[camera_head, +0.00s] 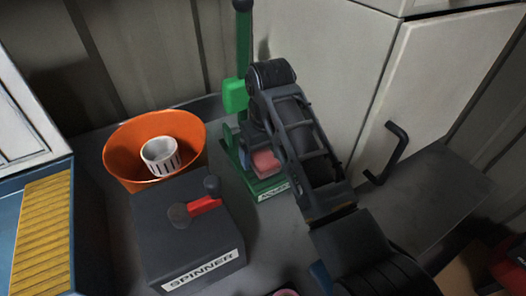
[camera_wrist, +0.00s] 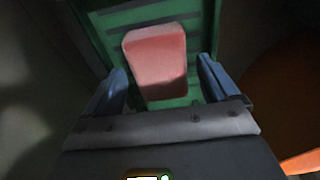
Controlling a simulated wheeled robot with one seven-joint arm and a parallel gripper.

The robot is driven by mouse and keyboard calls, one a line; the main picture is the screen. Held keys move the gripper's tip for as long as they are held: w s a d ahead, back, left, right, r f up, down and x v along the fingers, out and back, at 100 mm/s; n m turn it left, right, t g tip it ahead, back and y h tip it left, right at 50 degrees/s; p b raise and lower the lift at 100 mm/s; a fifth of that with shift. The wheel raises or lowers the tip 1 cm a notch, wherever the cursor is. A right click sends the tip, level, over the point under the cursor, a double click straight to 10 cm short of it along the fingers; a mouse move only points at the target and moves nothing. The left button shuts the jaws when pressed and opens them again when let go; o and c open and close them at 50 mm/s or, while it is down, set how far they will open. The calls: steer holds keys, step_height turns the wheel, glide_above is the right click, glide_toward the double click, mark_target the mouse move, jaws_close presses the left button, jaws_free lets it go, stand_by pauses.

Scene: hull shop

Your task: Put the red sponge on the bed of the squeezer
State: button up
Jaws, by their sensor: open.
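The red sponge (camera_head: 265,162) lies on the green bed of the squeezer (camera_head: 272,190), partly hidden by my arm in the head view. In the wrist view the sponge (camera_wrist: 155,58) rests on the ribbed green bed (camera_wrist: 112,22), tilted slightly. My gripper (camera_wrist: 160,90) is open, with one blue finger on each side of the sponge's near end. Gaps show between the fingers and the sponge. In the head view my arm hides most of the gripper. The squeezer's tall green lever stands upright behind.
An orange bucket (camera_head: 120,145) with a white perforated cup (camera_head: 160,155) stands left of the squeezer. A dark box labelled SPINNER (camera_head: 165,240) with a red lever is in front of it. A cabinet with a black handle (camera_head: 391,155) is at the right. Bare bench lies below that handle.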

mark_target(265, 158)
steer(key=r, duration=0.5)
steer(key=r+b, duration=0.1)
steer(key=r, duration=0.2)
steer(key=shift+s+d, duration=0.3)
steer(key=r, duration=0.2)
steer(key=r+p, duration=0.1)
steer(key=r, duration=0.1)
steer(key=shift+s+d, duration=0.1)
steer(key=shift+s, duration=0.2)
